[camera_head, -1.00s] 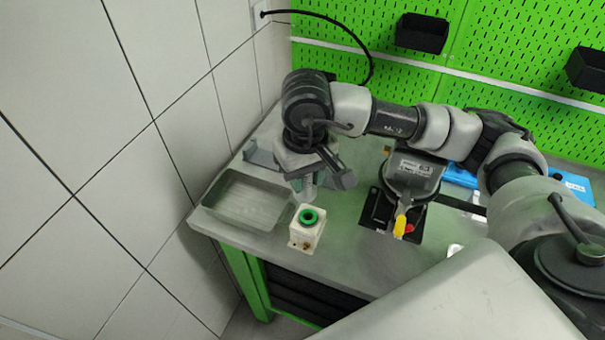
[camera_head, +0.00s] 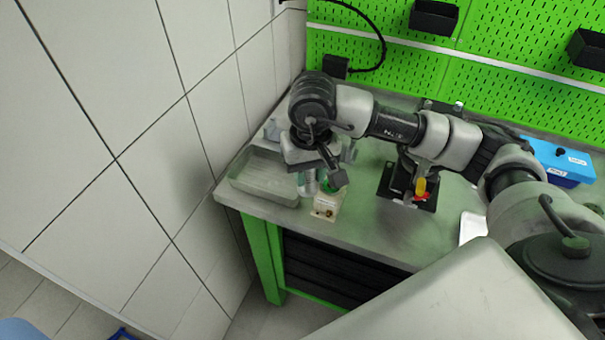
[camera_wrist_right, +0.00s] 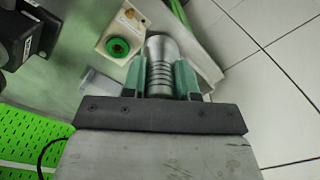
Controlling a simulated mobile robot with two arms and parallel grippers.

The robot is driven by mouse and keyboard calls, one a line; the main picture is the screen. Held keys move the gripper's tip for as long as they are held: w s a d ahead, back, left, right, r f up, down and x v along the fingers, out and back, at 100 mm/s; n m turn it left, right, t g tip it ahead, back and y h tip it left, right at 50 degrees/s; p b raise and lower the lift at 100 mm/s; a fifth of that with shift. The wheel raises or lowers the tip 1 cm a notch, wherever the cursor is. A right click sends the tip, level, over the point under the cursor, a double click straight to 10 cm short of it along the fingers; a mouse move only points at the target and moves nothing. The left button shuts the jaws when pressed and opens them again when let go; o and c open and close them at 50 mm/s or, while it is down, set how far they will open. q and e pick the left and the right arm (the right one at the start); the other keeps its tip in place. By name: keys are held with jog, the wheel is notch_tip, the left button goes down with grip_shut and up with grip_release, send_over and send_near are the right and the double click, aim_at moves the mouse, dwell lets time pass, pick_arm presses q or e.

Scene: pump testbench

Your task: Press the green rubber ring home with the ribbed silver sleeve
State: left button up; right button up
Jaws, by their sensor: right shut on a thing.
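The ribbed silver sleeve (camera_wrist_right: 160,72) stands between the fingers of my right gripper (camera_wrist_right: 160,78), which is shut on it. In the head view the sleeve (camera_head: 308,183) hangs below my right gripper (camera_head: 320,180), just left of the white block (camera_head: 325,207). The green rubber ring (camera_wrist_right: 117,47) sits around the hole in the top of the block (camera_wrist_right: 128,17). In the wrist view the sleeve's end is right of the ring and apart from it. In the head view a finger partly hides the ring. My left gripper is not in view.
A shallow grey tray (camera_head: 262,188) lies left of the block at the bench corner. A dark fixture with a yellow-and-red handle (camera_head: 420,189) stands to the right. A blue box (camera_head: 558,162) is at the far right. Bare bench top lies before the fixture.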

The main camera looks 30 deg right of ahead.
jog(key=d+m+p, duration=0.1)
jog(key=d, duration=0.1)
jog(key=w+d+m+p, duration=0.1)
jog(key=d+m, duration=0.1)
jog(key=w+d+m+p, duration=0.1)
jog(key=d, duration=0.1)
jog(key=shift+d+f+m+p, duration=0.4)
jog(key=shift+d+f, duration=0.2)
jog(key=shift+a+f+b, duration=0.1)
jog(key=shift+f+b, duration=0.6)
jog(key=shift+f, duration=0.4)
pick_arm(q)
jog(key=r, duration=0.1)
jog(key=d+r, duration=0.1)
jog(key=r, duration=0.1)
pick_arm(e)
jog(key=shift+w+f, duration=0.1)
jog(key=shift+f, duration=0.2)
pick_arm(q)
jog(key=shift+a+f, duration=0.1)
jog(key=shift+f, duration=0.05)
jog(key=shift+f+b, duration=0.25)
jog(key=shift+b, duration=0.2)
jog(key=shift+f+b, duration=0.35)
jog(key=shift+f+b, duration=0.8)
pick_arm(e)
jog(key=shift+f, duration=0.55)
